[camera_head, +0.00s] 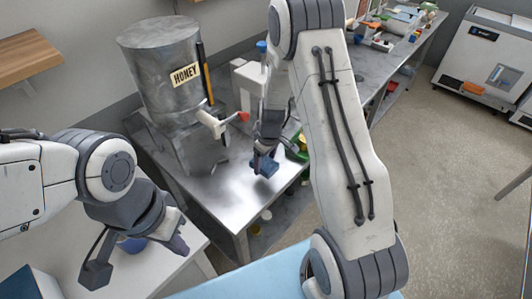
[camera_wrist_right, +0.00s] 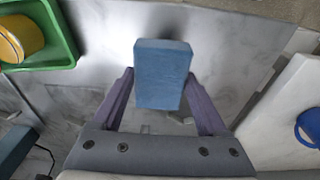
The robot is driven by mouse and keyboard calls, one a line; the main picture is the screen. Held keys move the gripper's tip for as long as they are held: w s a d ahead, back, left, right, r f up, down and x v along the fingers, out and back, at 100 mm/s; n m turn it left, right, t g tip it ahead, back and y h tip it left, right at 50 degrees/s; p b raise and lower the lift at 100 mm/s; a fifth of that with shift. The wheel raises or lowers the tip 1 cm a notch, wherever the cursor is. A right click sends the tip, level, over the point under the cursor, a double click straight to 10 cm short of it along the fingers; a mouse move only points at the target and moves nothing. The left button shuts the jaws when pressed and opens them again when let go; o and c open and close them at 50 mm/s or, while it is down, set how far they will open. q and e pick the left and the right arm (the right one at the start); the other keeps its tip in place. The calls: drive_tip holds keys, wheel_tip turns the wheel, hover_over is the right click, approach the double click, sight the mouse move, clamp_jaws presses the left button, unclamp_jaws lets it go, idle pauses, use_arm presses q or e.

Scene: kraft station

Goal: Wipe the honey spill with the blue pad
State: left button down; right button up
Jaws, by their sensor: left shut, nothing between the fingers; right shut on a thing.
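The blue pad (camera_head: 265,167) is in my right gripper (camera_head: 263,153), low over the metal table (camera_head: 225,192). In the right wrist view the pad (camera_wrist_right: 163,72) sits between the two fingers of my right gripper (camera_wrist_right: 160,88). I cannot tell whether the pad touches the tabletop. I cannot make out a honey spill in either view; the pad and gripper hide part of the table. My left gripper (camera_head: 178,243) is shut and empty, over the white counter at the lower left.
A metal tank (camera_head: 165,75) labelled HONEY, with a red-handled tap (camera_head: 213,122), stands at the table's back left. A green tray (camera_wrist_right: 65,50) holding a yellow thing (camera_wrist_right: 18,38) lies near the pad. A blue bowl (camera_head: 132,245) is partly hidden behind my left gripper.

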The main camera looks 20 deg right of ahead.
drive_tip(key=shift+r+p, duration=0.6)
drive_tip(key=shift+r, duration=0.6)
